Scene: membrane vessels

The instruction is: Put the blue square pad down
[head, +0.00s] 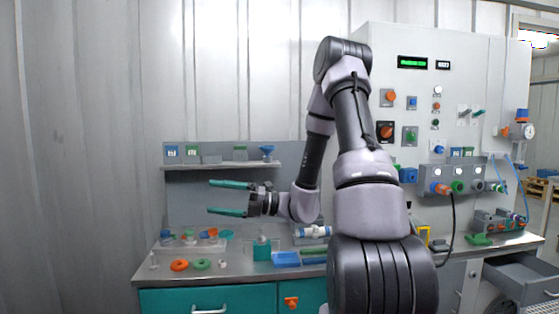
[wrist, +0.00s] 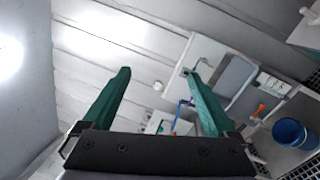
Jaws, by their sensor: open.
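My gripper (head: 212,197) is open and empty, held above the workbench and in front of the back panel, with its green fingers pointing left. In the wrist view my gripper (wrist: 157,74) shows both fingers wide apart with nothing between them. A flat blue rectangular piece (head: 286,259) lies on the bench, below and to the right of the gripper. A small blue-marked square piece (head: 171,151) stands on the shelf, above and left of the gripper. I cannot tell which of these is the blue square pad. Neither touches the gripper.
The bench (head: 225,270) holds an orange ring (head: 180,265), a green ring (head: 202,264), a teal holder (head: 262,250) and a white cylinder (head: 313,231). The shelf (head: 222,165) carries several small parts. A control cabinet (head: 460,85) stands right; a drawer (head: 520,278) is open.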

